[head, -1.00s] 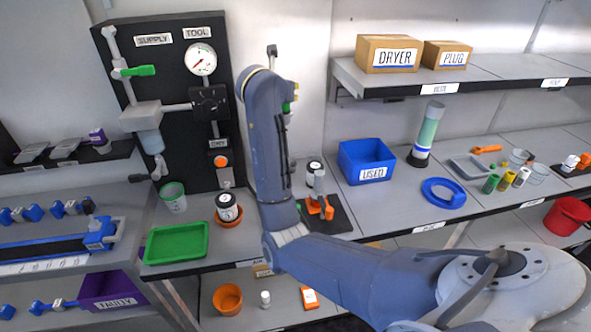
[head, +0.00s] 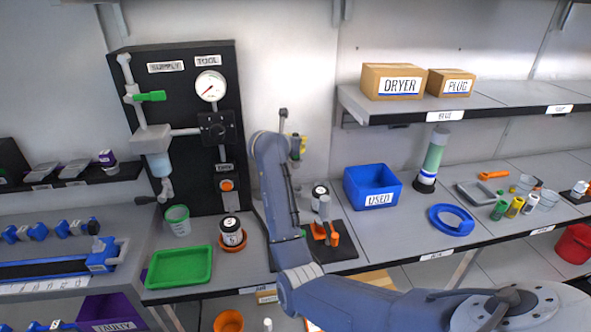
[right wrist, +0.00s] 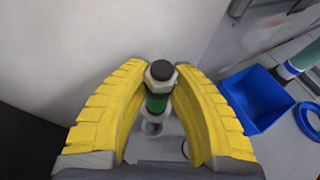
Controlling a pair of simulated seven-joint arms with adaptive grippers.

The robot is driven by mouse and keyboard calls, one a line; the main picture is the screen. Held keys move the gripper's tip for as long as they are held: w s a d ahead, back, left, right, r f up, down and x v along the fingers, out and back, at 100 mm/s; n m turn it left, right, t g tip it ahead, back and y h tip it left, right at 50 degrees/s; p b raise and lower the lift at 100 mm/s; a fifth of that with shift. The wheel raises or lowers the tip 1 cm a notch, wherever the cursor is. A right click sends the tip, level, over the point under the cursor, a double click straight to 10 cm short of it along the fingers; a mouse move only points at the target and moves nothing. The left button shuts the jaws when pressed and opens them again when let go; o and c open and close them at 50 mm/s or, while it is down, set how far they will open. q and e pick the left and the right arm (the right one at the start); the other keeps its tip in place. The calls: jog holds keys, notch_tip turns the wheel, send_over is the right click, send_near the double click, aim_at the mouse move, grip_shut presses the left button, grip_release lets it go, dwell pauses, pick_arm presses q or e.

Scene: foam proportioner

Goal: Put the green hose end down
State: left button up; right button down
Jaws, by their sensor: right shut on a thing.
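The green hose end (right wrist: 157,103) has a black cap, a metal nut and a green sleeve. It stands roughly upright between the yellow fingers of my right gripper (right wrist: 160,95) in the right wrist view, and they are shut on it. In the head view my right gripper (head: 301,145) shows only as a bit of yellow behind my forearm, in front of the wall. The hose end is mostly hidden there. A black mat (head: 343,252) with an orange holder (head: 333,239) lies on the bench right of my arm. My left gripper is not in view.
A white-labelled jar (head: 320,196) stands behind the orange holder. The blue USED bin (head: 373,187) is right of it. The supply board (head: 191,72), a green tray (head: 180,267) and another jar (head: 232,232) are left of my arm. A shelf with boxes (head: 392,81) overhangs the right.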

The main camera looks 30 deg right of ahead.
aim_at(294, 168)
jog(key=shift+f, duration=5.15)
jog(key=shift+f, duration=0.6)
jog(key=c, duration=1.2)
grip_release()
jog(key=shift+r, duration=0.25)
jog(key=v, duration=1.2)
jog(key=shift+r, duration=0.4)
